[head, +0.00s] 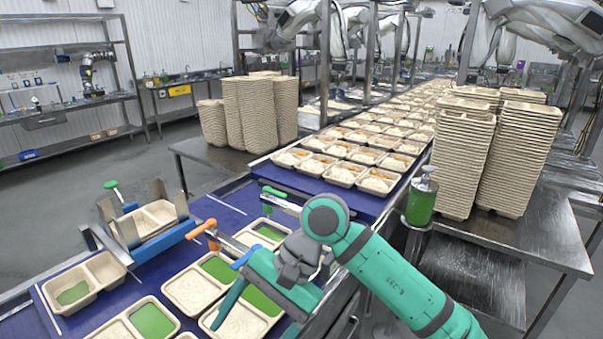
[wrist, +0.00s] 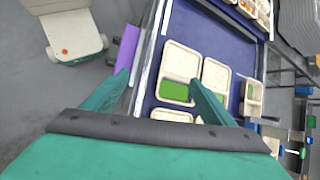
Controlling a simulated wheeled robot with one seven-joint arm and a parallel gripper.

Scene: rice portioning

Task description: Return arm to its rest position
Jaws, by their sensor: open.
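My teal arm (head: 390,280) reaches from the lower right of the head view over the blue conveyor (head: 222,205). My gripper (wrist: 158,77) is open, with its two teal fingers spread apart in the wrist view.
Stacks of empty trays (head: 262,110) stand behind the belt, with more stacks (head: 463,150) at the right. A green pump bottle (head: 422,198) stands near my arm. A blue fixture (head: 160,240) holds a tray at left. Filled trays (head: 345,173) cover the far belt.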

